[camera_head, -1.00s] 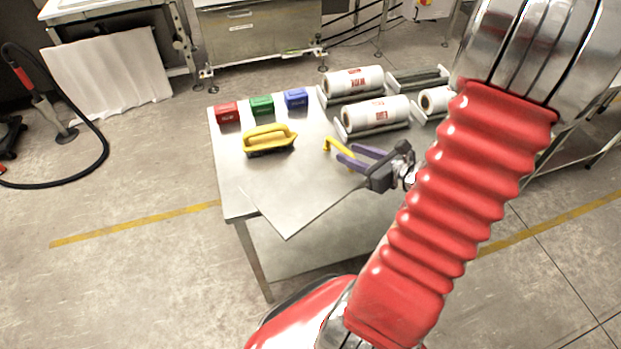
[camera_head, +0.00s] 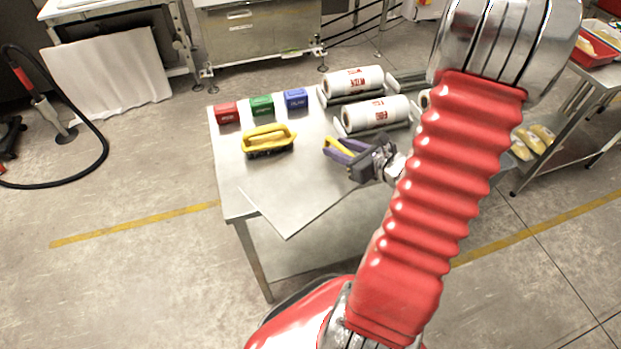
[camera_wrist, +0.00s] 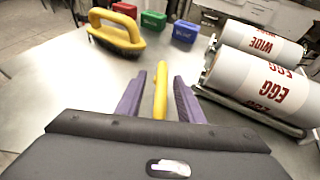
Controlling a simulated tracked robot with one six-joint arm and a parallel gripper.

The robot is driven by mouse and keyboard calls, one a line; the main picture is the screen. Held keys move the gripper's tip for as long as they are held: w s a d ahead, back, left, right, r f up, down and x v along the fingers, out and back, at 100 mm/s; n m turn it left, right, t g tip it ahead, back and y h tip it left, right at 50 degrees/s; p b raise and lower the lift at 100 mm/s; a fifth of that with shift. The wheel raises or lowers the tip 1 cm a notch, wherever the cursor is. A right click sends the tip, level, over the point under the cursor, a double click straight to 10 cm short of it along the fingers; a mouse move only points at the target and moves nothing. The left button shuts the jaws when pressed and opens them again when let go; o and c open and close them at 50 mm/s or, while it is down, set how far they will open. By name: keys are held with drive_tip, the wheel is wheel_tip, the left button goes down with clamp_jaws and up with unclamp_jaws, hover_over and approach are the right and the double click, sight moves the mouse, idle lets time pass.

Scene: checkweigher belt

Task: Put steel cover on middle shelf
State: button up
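The steel cover appears to be the flat grey sheet (camera_head: 290,205) on the steel table; its near corner sticks out past the table's front edge. A yellow handle (camera_wrist: 161,88) stands up near the sheet's right side; whether it is fixed to the sheet is hard to tell. My gripper (camera_head: 335,148) has purple fingers on either side of this handle. In the wrist view the fingers (camera_wrist: 160,95) are apart, with narrow gaps beside the handle. The middle shelf cannot be made out for certain.
A yellow-handled brush (camera_head: 268,141) and red (camera_head: 227,113), green (camera_head: 262,105) and blue (camera_head: 296,98) blocks stand at the table's left and back. White rolls (camera_head: 375,113) lie in cradles behind my gripper. A rack (camera_head: 556,150) with yellow packs is at right.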

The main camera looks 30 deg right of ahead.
sight(331, 141)
drive_tip(key=shift+x, duration=1.9)
drive_tip(key=shift+d+r, duration=0.1)
clamp_jaws()
drive_tip(key=shift+w, duration=0.1)
